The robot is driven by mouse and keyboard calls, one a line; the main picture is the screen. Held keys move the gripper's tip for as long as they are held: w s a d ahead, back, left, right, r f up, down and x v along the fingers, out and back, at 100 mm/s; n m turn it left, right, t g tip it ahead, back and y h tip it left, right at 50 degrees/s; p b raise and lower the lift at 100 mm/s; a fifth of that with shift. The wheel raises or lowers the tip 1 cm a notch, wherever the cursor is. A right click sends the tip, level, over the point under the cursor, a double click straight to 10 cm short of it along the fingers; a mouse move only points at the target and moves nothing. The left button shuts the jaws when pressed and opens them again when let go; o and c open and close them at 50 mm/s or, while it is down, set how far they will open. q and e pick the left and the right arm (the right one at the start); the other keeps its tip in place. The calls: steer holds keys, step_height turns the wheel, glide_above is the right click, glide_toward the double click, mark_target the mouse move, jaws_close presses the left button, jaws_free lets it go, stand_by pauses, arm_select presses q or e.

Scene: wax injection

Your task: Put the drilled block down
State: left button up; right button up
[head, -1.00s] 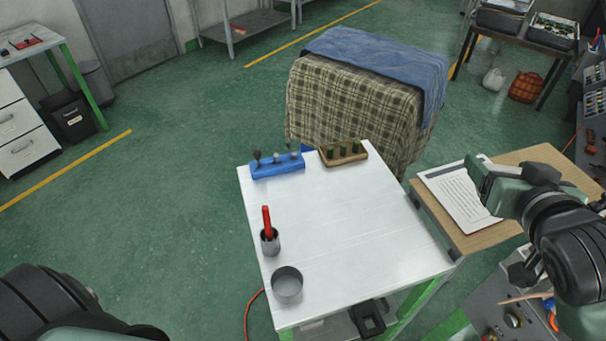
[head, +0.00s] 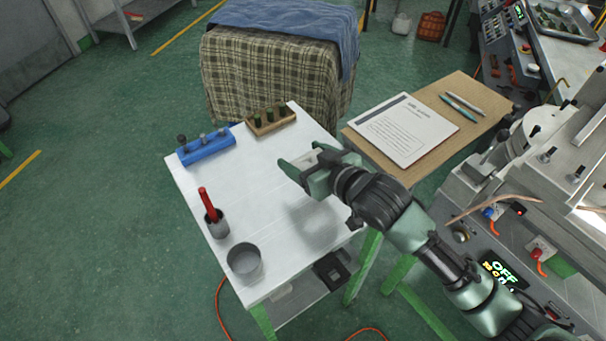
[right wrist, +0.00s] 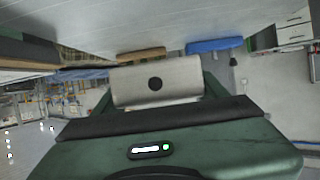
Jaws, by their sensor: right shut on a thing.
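The drilled block (right wrist: 130,86) is a silver-grey metal block with a round dark hole in its face, seen in the right wrist view. My right gripper (head: 301,158) is shut on it, one finger at each end. In the head view the gripper is above the right part of the white table (head: 255,195), its fingers toward the back left. A soft shadow lies on the table below it. The block is hard to make out in the head view. My left gripper is out of view.
A blue holder (head: 206,148) and a wooden holder (head: 270,121) stand at the table's back. A cup with a red-handled tool (head: 217,224) and a grey pot (head: 244,262) stand front left. The table's middle is clear. A clipboard (head: 403,130) lies on the wooden desk.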

steer(key=shift+f, duration=3.2)
steer(key=shift+f, duration=0.15)
steer(key=o, duration=1.8)
steer(key=shift+c, duration=0.2)
steer(key=shift+s, duration=0.1)
steer(key=b+v, duration=0.1)
steer(key=v, duration=1.1)
